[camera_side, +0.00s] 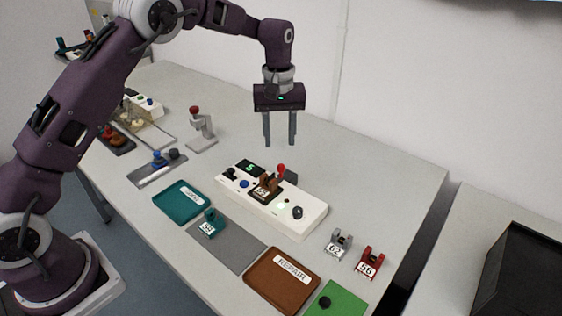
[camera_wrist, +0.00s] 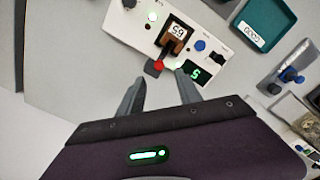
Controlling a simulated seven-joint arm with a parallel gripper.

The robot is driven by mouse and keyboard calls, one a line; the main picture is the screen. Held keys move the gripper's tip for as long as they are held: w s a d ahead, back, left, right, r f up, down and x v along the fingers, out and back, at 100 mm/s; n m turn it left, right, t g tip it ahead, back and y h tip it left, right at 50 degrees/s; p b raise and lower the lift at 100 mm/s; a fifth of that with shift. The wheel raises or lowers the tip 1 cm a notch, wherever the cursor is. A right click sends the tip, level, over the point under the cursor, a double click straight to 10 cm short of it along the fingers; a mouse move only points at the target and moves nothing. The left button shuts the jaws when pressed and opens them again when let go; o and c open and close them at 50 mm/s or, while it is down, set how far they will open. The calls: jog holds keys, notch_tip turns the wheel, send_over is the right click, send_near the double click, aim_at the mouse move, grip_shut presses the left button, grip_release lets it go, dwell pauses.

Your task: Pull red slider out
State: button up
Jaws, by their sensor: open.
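The red slider knob (camera_side: 281,168) stands at the back edge of the white printer box (camera_side: 312,217), behind a brown part (camera_side: 268,183) seated on the box's dark pad. In the wrist view the red knob (camera_wrist: 158,66) lies just beyond my fingertips, near the gap between them, with the box (camera_wrist: 130,22) behind it. My gripper (camera_side: 280,143) points straight down above the knob, apart from it, with its two fingers spread and nothing between them. It also shows in the wrist view (camera_wrist: 160,84). The slider's lower part is hard to make out.
A green display, a blue button and black knobs sit on the box. A teal tray (camera_side: 172,207), a teal part (camera_side: 211,226), and a brown REPAIR tray (camera_side: 261,290) are in front. Grey (camera_side: 338,245) and red (camera_side: 371,262) parts stand right. The table behind the box is clear.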

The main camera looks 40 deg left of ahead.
aim_at(281, 165)
jog(key=f, duration=0.8)
jog(key=shift+w+f, duration=0.25)
grip_shut()
dwell(1.0)
